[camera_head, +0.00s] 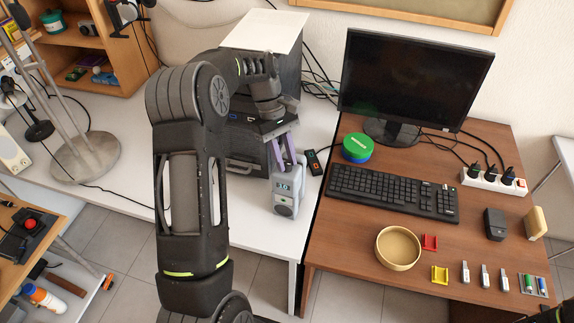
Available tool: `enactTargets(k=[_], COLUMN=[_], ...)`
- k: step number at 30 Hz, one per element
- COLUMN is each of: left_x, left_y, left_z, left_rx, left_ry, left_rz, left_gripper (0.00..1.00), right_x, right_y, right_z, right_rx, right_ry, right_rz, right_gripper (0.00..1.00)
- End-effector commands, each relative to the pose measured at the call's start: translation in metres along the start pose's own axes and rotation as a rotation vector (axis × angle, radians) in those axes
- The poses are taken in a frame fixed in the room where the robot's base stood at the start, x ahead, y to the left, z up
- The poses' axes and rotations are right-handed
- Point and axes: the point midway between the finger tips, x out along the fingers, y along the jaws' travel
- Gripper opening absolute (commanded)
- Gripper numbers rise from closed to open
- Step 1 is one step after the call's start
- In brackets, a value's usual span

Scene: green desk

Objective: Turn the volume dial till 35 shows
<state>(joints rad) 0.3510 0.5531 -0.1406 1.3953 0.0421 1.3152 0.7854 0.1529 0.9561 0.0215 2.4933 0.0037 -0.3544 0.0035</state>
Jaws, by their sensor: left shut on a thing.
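A grey speaker-like box (285,206) stands upright near the right edge of the white table. Its front has a small lit display (285,188) that seems to read 10, though the digits are too small to be sure. A round element sits below the display. My left gripper (287,166) reaches down from behind onto the top of the box. Its purple fingers are shut on what appears to be the volume dial, which the fingers hide. My right gripper is not in view; only a dark piece of what looks like my right arm shows at the lower right corner.
A black remote-like object (313,162) lies just right of the box. The brown desk (345,260) holds a keyboard (390,192), monitor (412,82), green round container (357,147), beige bowl (398,248) and several small items. A dark cabinet (247,145) stands behind my left gripper.

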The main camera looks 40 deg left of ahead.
Motion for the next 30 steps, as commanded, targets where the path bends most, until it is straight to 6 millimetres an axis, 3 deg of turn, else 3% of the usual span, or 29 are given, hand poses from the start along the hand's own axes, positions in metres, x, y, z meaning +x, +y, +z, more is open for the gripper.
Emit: enactTargets(k=[14, 28, 29, 30], left_x=[0.0004, -0.0011, -0.0012, -0.0012], left_y=[0.0035, 0.0033, 0.0033, 0.0033], left_z=[0.001, 0.0003, 0.0003, 0.0003], left_rx=[0.326, 0.349, 0.348, 0.348], left_ry=[0.005, 0.007, 0.007, 0.007], left_rz=[-0.135, -0.14, -0.14, -0.14], left_gripper=[0.15, 0.15, 0.26, 0.3], right_x=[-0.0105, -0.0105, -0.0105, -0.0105], right_y=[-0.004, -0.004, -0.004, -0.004], right_z=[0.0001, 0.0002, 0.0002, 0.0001], right_rx=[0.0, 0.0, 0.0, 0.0], right_ry=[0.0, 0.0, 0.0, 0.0], right_rz=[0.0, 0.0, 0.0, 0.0], right_gripper=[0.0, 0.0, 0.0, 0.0])
